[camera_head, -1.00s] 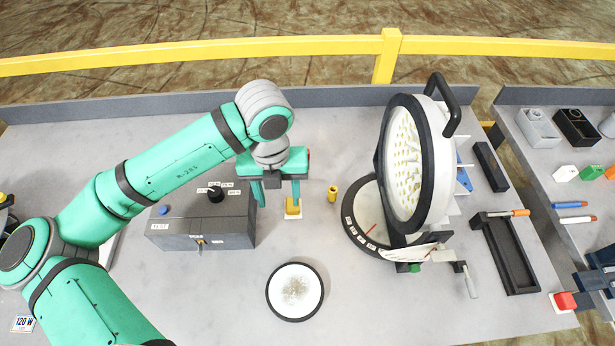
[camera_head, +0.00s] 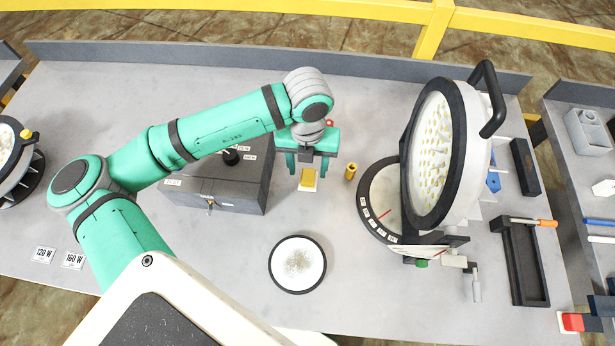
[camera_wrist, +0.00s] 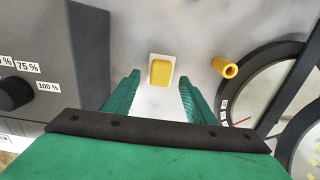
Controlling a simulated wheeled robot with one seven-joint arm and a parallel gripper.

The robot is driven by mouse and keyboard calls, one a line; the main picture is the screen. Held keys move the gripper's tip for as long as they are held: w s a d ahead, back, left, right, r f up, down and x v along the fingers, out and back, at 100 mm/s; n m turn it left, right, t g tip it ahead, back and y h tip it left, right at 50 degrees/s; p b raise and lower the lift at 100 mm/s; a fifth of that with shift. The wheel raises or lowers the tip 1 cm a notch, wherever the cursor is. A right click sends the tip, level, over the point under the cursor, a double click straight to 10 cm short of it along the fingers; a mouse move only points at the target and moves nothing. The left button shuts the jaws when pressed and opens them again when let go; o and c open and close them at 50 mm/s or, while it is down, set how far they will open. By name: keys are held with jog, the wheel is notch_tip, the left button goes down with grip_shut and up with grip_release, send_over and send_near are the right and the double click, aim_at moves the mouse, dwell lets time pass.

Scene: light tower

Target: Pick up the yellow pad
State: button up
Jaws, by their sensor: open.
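The yellow pad (camera_head: 308,178) is a small rounded block on a white square base on the grey bench. In the wrist view the yellow pad (camera_wrist: 161,71) lies ahead of and between the lines of my two fingers. My gripper (camera_head: 305,168) is open and empty, its green fingers hanging just behind the pad in the head view. In the wrist view my gripper (camera_wrist: 158,82) has its fingers well apart, with clear bench on both sides of the pad. Whether the fingertips are at the pad's height is hard to tell.
A small yellow cylinder (camera_head: 351,171) stands close right of the pad. A dark grey control box (camera_head: 240,190) is close on the left. A large round lamp (camera_head: 432,150) stands on a round base to the right. A white disc (camera_head: 297,264) lies in front.

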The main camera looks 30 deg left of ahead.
aim_at(308, 175)
jog(key=shift+f, duration=1.7)
jog(key=c, duration=1.1)
jog(key=shift+r, duration=0.2)
